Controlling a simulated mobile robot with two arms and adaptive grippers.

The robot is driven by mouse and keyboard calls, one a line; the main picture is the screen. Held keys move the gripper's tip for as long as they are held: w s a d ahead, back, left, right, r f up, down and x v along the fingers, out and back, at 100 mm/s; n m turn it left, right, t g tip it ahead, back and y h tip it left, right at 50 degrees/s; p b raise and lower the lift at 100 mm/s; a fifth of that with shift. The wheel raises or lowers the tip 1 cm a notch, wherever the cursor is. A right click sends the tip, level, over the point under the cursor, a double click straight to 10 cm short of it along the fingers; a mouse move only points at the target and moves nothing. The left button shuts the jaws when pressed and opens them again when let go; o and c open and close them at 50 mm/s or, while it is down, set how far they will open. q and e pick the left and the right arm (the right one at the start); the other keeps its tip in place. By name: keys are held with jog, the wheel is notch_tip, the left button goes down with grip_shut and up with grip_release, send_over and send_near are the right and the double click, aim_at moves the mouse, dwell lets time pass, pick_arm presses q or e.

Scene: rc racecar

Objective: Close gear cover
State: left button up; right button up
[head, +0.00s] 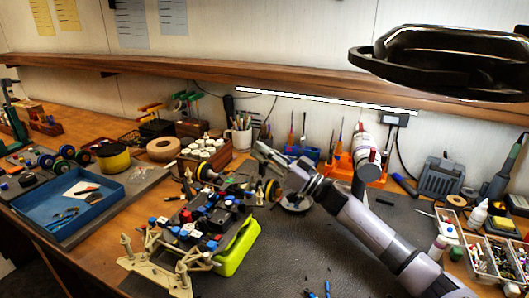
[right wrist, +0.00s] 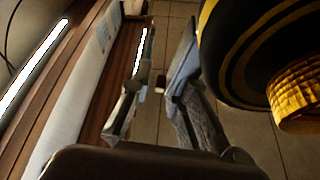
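The RC racecar (head: 212,222) sits on the dark mat with its chassis uncovered, showing blue, red and black parts. Yellow-hubbed wheels are at its far end. I cannot make out the gear cover among these parts. My right gripper (head: 268,155) is above and behind the car's far end, apart from it. In the right wrist view my right gripper (right wrist: 167,40) is open, with nothing between its fingers. A black tyre with yellow stripes (right wrist: 237,55) is close beside the right-hand finger. My left gripper is not in view.
A lime-green body part (head: 238,248) lies against the car's right side, and a beige stand (head: 155,265) is at its front. A blue tray (head: 68,208) is left. The mat right of the car is mostly clear.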

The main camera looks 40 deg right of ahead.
grip_shut()
jog(key=shift+a+n, duration=0.1)
jog(key=shift+n, duration=0.2)
jog(key=n+y, duration=0.1)
jog(key=n, duration=0.1)
jog(key=a+n+g+y, duration=0.1)
jog(key=n, duration=0.1)
jog(key=shift+s+a+r+b, duration=0.1)
jog(key=shift+s+a+b, duration=0.1)
jog(key=shift+s+b, duration=0.15)
jog(key=shift+s+a+n+g+y+b, duration=0.1)
jog(key=shift+s+a+n+g+y, duration=0.2)
jog(key=shift+n, duration=0.65)
jog(key=shift+s+a+n+g+y+b, duration=0.15)
jog(key=shift+a+n+g+y, duration=0.3)
jog(key=shift+n, duration=0.55)
jog(key=shift+s+a+n+g+y+b, duration=0.2)
jog(key=shift+n+y, duration=0.25)
jog(key=shift+n, duration=0.5)
jog(key=shift+w, duration=0.1)
jog(key=shift+o, duration=1.8)
grip_release()
jog(key=shift+f, duration=0.2)
